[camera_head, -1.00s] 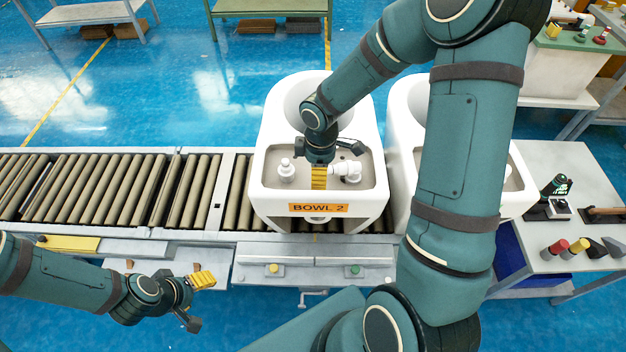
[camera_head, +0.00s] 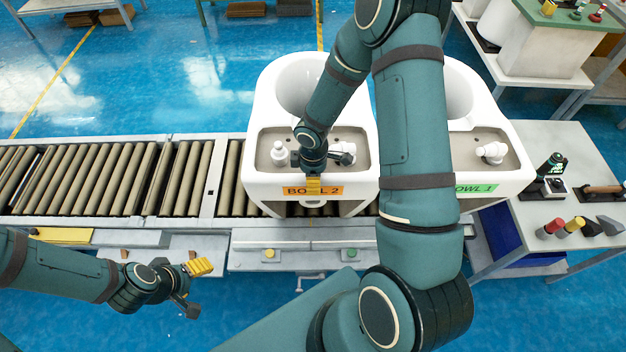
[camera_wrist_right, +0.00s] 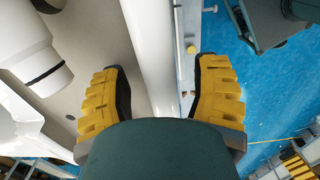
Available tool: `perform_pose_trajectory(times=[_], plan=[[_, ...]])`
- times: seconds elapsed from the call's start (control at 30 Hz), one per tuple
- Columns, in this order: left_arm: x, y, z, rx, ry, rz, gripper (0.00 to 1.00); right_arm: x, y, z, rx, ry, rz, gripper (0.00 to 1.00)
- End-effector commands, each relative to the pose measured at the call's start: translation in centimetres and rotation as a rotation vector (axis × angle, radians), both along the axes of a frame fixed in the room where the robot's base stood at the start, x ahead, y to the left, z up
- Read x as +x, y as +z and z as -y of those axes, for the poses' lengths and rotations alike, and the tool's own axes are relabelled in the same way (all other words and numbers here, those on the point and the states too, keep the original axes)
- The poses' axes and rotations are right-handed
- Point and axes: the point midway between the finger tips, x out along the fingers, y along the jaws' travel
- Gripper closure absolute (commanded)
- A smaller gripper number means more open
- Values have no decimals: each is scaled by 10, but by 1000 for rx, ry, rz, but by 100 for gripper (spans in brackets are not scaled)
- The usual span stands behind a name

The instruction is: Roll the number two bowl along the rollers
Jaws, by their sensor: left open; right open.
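Bowl 2 (camera_head: 262,186), white with an orange "BOWL 2" label, stands upright on the rollers (camera_head: 120,175). My right gripper (camera_head: 313,185) is open over its front rim, partly covering the label. In the right wrist view its yellow fingers (camera_wrist_right: 165,95) stand on either side of the white rim (camera_wrist_right: 150,50), one on the inner side and one outside, with gaps visible. Bowl 1 (camera_head: 510,187), with a green label, stands to the right, partly hidden by my right arm. My left gripper (camera_head: 200,286) is open and empty in front of the conveyor, lower left.
The rollers left of bowl 2 are clear. A grey side table (camera_head: 590,160) at the right carries tools and coloured-capped items. The conveyor's front ledge has a yellow button (camera_head: 268,254) and a green button (camera_head: 350,254).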

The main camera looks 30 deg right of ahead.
Motion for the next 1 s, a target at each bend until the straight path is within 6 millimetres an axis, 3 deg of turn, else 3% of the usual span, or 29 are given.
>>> perform_pose_trajectory(times=[0.13,0.47,0.63,1.0], plan=[[0,-2,0,0,0,0,38,0,-10,0,0,-1,-1,38],[0,-2,0,1,0,0,38,0,-11,0,0,-1,0,40],[0,-2,0,0,0,0,38,0,-11,0,0,-1,0,99],[0,-2,0,0,0,0,38,-4,-12,7,-1,-4,-3,100]])
